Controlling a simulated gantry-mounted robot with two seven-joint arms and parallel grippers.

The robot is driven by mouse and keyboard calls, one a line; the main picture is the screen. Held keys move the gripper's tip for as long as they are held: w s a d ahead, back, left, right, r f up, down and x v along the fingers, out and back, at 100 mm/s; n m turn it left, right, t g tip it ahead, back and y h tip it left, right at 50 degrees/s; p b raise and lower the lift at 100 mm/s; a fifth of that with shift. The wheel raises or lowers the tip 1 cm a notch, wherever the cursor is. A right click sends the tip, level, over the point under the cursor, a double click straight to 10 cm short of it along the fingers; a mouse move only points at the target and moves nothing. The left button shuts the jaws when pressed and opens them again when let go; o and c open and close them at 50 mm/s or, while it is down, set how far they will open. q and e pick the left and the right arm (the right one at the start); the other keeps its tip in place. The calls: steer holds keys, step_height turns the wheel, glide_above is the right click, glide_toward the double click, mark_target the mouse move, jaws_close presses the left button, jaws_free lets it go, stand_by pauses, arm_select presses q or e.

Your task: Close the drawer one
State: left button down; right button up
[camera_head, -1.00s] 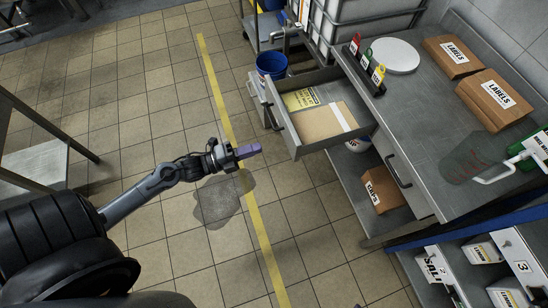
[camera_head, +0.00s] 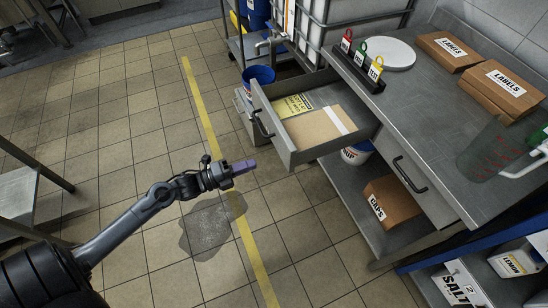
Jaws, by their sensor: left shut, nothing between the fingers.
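The open drawer (camera_head: 302,155) is pulled out to the left from under the grey worktop. It holds a brown folder or envelope (camera_head: 312,129) and a yellow printed sheet (camera_head: 294,105). Its dark bar handle (camera_head: 262,124) is on the front face. My left gripper (camera_head: 244,167) is shut and empty, with purple fingertips pointing right. In the picture it is below and left of the drawer front, apart from it. A second drawer (camera_head: 418,184) in the same bench is shut. My right gripper is not in view.
The worktop (camera_head: 420,100) carries labelled boxes (camera_head: 500,86), a white round plate (camera_head: 388,53), a tag stand (camera_head: 358,70) and a clear jug (camera_head: 490,150). A blue bucket (camera_head: 260,76) stands behind the drawer.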

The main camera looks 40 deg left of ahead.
mark_target(283, 153)
arm_select(q)
steer(key=b+x, duration=0.2)
steer(key=x, duration=0.6)
steer(key=shift+w, duration=0.1)
steer(key=shift+w+d, duration=0.25)
steer(key=shift+w, duration=0.15)
